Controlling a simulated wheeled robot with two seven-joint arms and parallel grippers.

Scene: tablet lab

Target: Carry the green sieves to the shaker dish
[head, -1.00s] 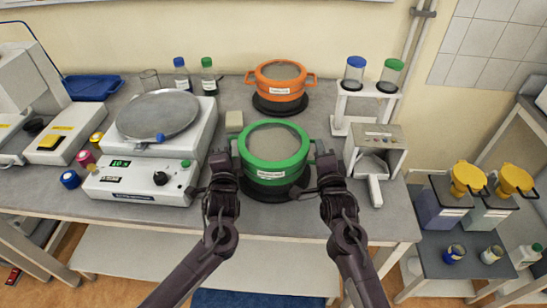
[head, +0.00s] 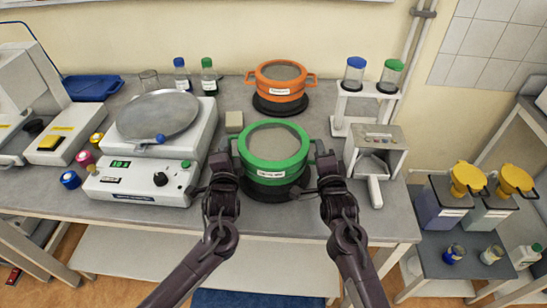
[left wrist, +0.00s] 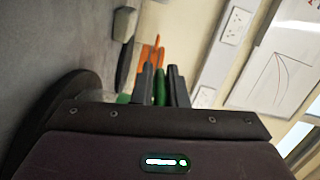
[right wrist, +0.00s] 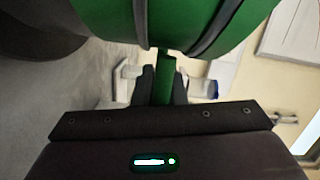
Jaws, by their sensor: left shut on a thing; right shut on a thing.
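The green sieves (head: 273,144) are a round, labelled stack with a side handle at each side, at the front middle of the bench over a black round base (head: 272,192). My left gripper (head: 221,160) is shut on the left handle; green shows between its fingers in the left wrist view (left wrist: 160,88). My right gripper (head: 327,160) is shut on the right handle, seen as a green bar in the right wrist view (right wrist: 165,78). The shaker dish (head: 157,115) is a grey round plate on a white shaker (head: 140,183) to the left. It looks empty and tilted.
Orange sieves (head: 281,82) stand on a black base behind. A small beige block (head: 234,121) lies between the shaker and the green sieves. A metal device (head: 374,150) and a white stand (head: 342,103) with jars are at right. Capped bottles (head: 208,78) stand behind the shaker.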

